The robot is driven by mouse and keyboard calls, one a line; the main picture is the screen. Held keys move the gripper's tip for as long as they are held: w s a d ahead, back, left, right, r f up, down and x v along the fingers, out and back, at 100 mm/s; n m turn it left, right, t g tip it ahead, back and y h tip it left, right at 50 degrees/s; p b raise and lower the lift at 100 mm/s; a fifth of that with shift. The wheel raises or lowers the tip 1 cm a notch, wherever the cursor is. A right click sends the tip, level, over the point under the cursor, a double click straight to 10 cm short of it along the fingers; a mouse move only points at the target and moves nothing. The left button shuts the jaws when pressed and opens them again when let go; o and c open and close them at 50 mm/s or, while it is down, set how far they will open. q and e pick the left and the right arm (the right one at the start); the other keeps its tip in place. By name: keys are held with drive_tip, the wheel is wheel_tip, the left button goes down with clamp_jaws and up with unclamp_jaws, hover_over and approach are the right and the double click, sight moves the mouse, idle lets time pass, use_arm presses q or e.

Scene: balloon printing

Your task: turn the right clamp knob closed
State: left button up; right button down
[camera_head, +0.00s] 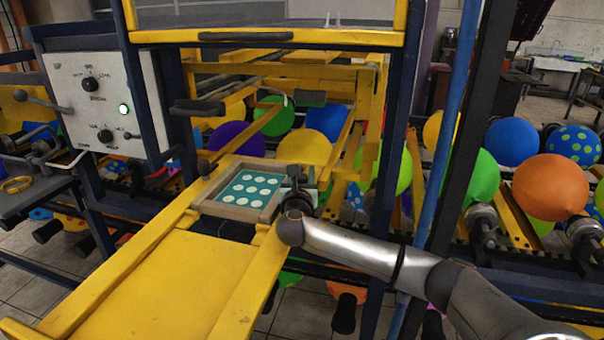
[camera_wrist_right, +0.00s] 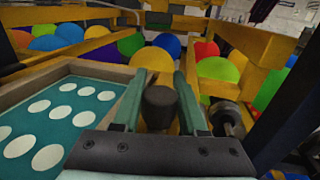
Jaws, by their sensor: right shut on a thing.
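The right clamp knob (camera_wrist_right: 160,106) is a dark round knob beside the wooden-framed screen in the right wrist view. My right gripper (camera_wrist_right: 159,82) has one finger on each side of it and is shut on it. In the head view my right gripper (camera_head: 298,186) is at the right edge of the screen frame and largely hides this knob. The screen (camera_head: 251,187) is teal with pale round dots in a wooden frame (camera_head: 222,208). A dark left clamp knob (camera_head: 204,168) stands at the frame's left side. My left gripper is not in view.
Yellow rails (camera_head: 144,256) run along both sides of the machine. A grey control panel (camera_head: 102,103) stands at the left. Dark posts and a blue pole (camera_head: 447,140) stand close to my right arm. Balloons (camera_head: 551,187) fill the racks behind and at the right.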

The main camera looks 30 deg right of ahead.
drive_tip(key=n+t+y, duration=0.1)
drive_tip(key=n+y, duration=0.1)
drive_tip(key=n+t+y, duration=0.1)
drive_tip(key=y, duration=0.2)
drive_tip(key=a+n+t+y, duration=0.1)
drive_tip(key=n+y, duration=0.1)
drive_tip(key=shift+w+n+t+y, duration=0.25)
drive_tip(key=shift+n+t+y, duration=0.05)
drive_tip(key=shift+y, duration=0.1)
drive_tip(key=n+y, duration=0.1)
drive_tip(key=y, duration=0.1)
drive_tip(key=a+n+y, duration=0.1)
drive_tip(key=shift+y+b, duration=0.4)
drive_tip(key=shift+a+n+y, duration=0.15)
drive_tip(key=shift+n+y, duration=0.55)
drive_tip(key=shift+y, duration=0.1)
drive_tip(key=shift+a, duration=0.1)
drive_tip(key=shift+c, duration=2.4)
unclamp_jaws()
drive_tip(key=shift+w, duration=0.1)
drive_tip(key=shift+o, duration=0.2)
